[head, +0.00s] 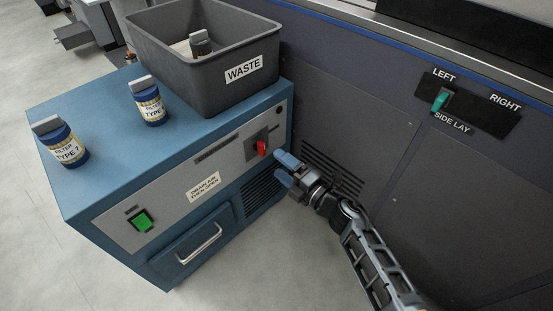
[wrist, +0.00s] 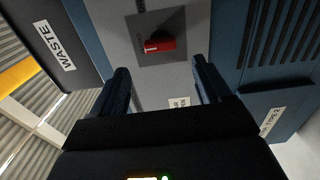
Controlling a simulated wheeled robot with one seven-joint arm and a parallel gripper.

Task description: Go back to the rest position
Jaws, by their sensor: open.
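My gripper (head: 283,170) is in front of the blue cabinet (head: 85,115), near its right front corner. Its two blue fingers are apart and nothing is between them. A red knob (head: 262,147) on the cabinet's grey panel is just up and left of the fingertips in the head view. In the wrist view the red knob (wrist: 160,42) lies ahead, beyond the gap between the fingers (wrist: 162,78). The fingers look apart from the knob.
A grey WASTE bin (head: 225,95) holding a dark-capped item stands on the cabinet. A green switch (head: 141,221) and drawer handle (head: 200,243) are on the front. A dark machine wall (head: 350,110) rises behind my arm.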

